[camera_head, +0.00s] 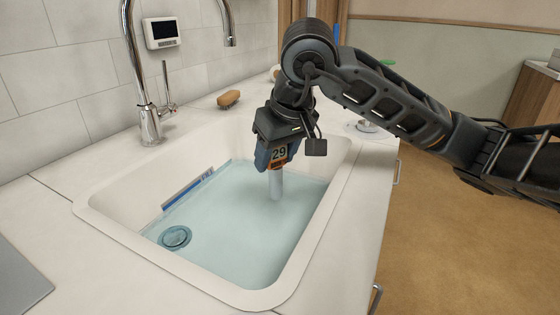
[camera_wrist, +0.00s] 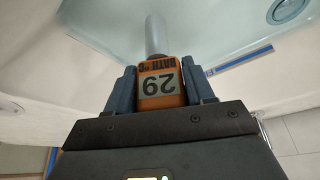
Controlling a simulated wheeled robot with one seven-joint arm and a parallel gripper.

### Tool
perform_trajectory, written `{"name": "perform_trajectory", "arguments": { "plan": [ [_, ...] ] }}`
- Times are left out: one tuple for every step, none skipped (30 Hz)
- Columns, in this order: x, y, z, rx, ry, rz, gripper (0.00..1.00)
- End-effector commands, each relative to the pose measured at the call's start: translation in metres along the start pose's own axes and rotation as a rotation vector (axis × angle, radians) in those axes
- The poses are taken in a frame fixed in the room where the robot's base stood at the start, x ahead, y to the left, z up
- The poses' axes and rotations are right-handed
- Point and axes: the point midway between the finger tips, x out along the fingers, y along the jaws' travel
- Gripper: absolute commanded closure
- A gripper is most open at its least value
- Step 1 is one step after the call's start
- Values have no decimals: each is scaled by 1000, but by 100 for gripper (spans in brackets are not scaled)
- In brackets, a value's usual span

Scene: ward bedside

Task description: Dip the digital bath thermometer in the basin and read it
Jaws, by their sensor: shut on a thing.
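The digital bath thermometer has an orange head (camera_head: 279,154) with a display reading 29 and a pale grey stem. My gripper (camera_head: 267,158) is shut on the head and holds it over the basin, stem pointing down. The stem (camera_head: 275,186) reaches into the blue water in the head view. In the wrist view the head (camera_wrist: 161,82) sits between both fingers, showing 29 upside down with "BATH °C" beside it. The basin (camera_head: 112,222) is a white sink set in the counter, holding water, with a round drain (camera_head: 175,237) at the bottom.
A chrome tap (camera_head: 148,120) stands behind the basin. A wooden brush (camera_head: 228,99) lies on the back counter. A small white display (camera_head: 161,32) is on the tiled wall. A blue strip (camera_head: 188,188) lies along the basin's left inner wall.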

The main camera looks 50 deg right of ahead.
Motion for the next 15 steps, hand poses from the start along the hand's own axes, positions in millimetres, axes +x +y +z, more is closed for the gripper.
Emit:
{"name": "perform_trajectory", "arguments": {
  "plan": [
    [-8,0,-3,-2,2,2,93],
    [-10,0,-4,-2,1,2,93],
    [-14,0,-6,-3,1,2,93],
    [-17,0,-7,-3,1,2,93],
    [-20,0,-9,-2,1,2,93],
    [-24,0,-10,-2,1,1,93],
    [-28,0,-12,-2,1,2,93],
    [-30,0,-13,-2,2,2,93],
    [-34,0,-14,-2,2,2,93],
    [-38,0,-16,-2,1,1,93],
    [-40,0,-17,-2,1,2,93],
    [-44,0,-19,-2,2,2,93],
    [-47,0,-20,-1,1,2,93],
    [-50,0,-21,-1,1,2,93],
    [-54,0,-23,-1,1,2,93]
  ]
}}
